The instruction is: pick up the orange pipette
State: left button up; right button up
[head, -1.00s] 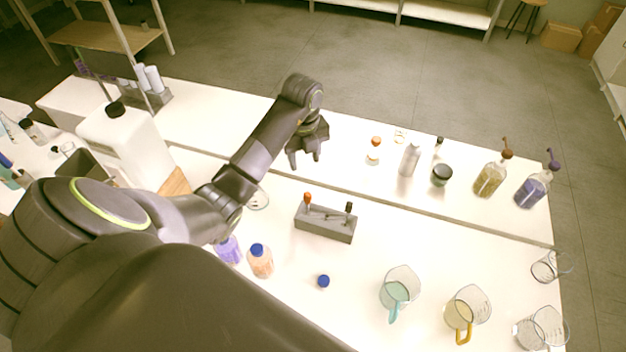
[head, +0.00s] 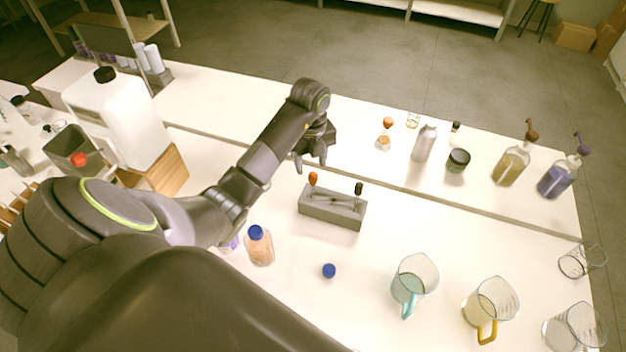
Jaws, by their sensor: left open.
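The orange pipette (head: 313,179) stands at the left end of a grey rack (head: 330,213); its orange bulb shows and its lower part is hidden in the rack. A black-topped pipette (head: 359,189) stands at the rack's right end. My left gripper (head: 311,168) is open, with its fingers pointing down. In the head view its fingertips appear just above the orange bulb, one to each side. I cannot tell the exact gap in depth, and nothing is between the fingers. My right gripper is not in view.
Beakers, one teal-handled (head: 411,283) and one yellow-handled (head: 488,305), stand at right. Several bottles, including a grey one (head: 424,144), stand on the back table. A white jug (head: 117,125) is at left.

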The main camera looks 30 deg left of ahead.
aim_at(313, 173)
pick_arm(q)
jog(key=shift+w+f+b, duration=0.1)
jog(key=shift+f+b, duration=0.9)
jog(key=shift+f, duration=0.25)
jog(key=shift+w+d+f, duration=0.1)
jog(key=shift+f, duration=0.2)
notch_tip(313, 173, down, 2)
jog(key=shift+w+f+p, duration=0.15)
jog(key=shift+p, duration=0.2)
jog(key=shift+f, duration=0.35)
jog(key=c, duration=0.7)
